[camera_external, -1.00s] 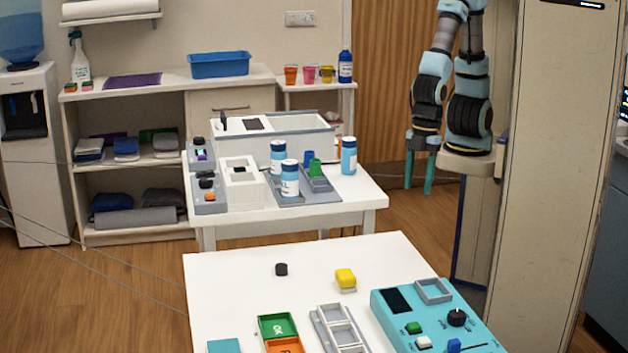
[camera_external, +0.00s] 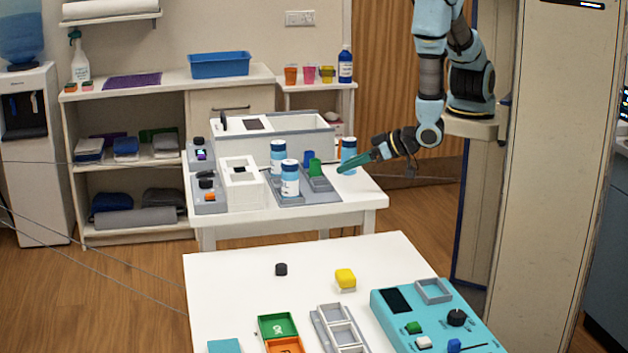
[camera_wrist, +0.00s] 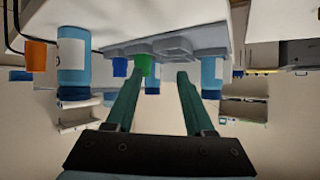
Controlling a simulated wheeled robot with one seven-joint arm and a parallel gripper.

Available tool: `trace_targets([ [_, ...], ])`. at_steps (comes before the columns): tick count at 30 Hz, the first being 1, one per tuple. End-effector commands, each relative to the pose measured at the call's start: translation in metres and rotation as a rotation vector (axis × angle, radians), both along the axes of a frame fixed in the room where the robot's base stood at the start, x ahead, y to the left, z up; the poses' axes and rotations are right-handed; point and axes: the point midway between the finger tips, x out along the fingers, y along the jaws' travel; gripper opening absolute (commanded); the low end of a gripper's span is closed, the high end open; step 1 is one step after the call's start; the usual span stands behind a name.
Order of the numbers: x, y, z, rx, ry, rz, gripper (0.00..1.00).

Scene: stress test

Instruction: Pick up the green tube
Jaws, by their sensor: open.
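The green tube (camera_external: 315,167) stands in a grey tray (camera_external: 308,197) on the back white table, with a smaller blue piece (camera_external: 308,158) just behind it to the left. In the wrist view the green tube (camera_wrist: 143,66) shows upside down, beyond the left fingertip and partly overlapped by it. My gripper (camera_external: 343,167) reaches in from the right over the table's right side, its fingers pointing left toward the tube. In the wrist view my gripper (camera_wrist: 160,80) is open, with nothing held between its two teal fingers.
A blue-and-white bottle (camera_external: 348,150) stands right beside my fingers. Two more bottles, one at the front (camera_external: 290,180) and one behind (camera_external: 278,158), stand left of the tube. A white box (camera_external: 270,145) is behind. The table's front right corner is clear.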

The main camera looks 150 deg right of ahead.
Motion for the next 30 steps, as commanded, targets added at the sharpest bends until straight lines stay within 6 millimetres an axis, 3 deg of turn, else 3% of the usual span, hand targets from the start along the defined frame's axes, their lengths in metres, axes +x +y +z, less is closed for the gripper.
trace_targets([
  [5,-0.020,-0.014,0.015,-0.118,0.008,-0.075,0.54],
  [30,-0.013,-0.090,-0.017,-0.123,0.011,-0.079,0.54],
])
